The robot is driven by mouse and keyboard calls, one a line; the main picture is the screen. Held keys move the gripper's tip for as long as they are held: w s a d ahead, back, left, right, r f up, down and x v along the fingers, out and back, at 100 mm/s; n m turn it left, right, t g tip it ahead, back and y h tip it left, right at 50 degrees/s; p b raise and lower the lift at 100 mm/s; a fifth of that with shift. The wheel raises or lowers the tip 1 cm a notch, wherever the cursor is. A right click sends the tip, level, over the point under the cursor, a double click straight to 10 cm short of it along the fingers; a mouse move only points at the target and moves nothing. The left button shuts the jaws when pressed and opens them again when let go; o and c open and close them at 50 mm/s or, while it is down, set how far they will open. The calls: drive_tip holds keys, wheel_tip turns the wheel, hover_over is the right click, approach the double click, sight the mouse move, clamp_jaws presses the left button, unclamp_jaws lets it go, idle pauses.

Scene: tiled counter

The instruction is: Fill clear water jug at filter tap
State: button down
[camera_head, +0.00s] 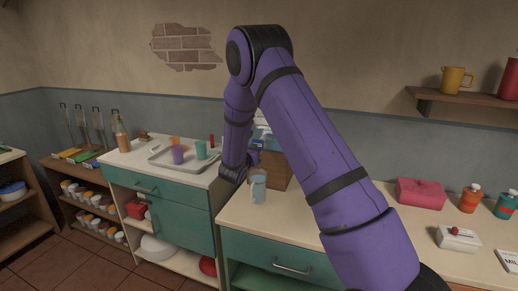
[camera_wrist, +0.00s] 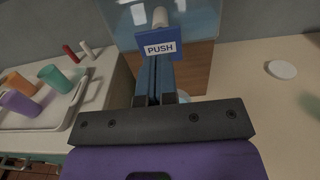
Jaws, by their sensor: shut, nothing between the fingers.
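The clear jug (camera_head: 259,188) stands upright on the counter in front of the brown filter stand (camera_head: 277,172). It looks pale blue in its lower part; the water level is hard to tell. The filter's blue PUSH lever (camera_wrist: 160,47) is straight ahead in the wrist view, below a clear tank (camera_wrist: 200,18). My gripper (camera_wrist: 155,62) is shut and empty, its fingertips at the lower edge of the lever; I cannot tell whether they touch. In the head view my arm hides part of the filter. Only a pale blue sliver, perhaps the jug, shows beside my fingers in the wrist view.
A tray (camera_head: 160,158) with colored cups lies on the left counter, across a gap. A white disc (camera_wrist: 282,70) lies right of the filter. My arm spans the counter.

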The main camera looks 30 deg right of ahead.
drive_tip(key=v, duration=0.9)
drive_tip(key=shift+a, duration=0.3)
drive_tip(key=shift+f, duration=0.1)
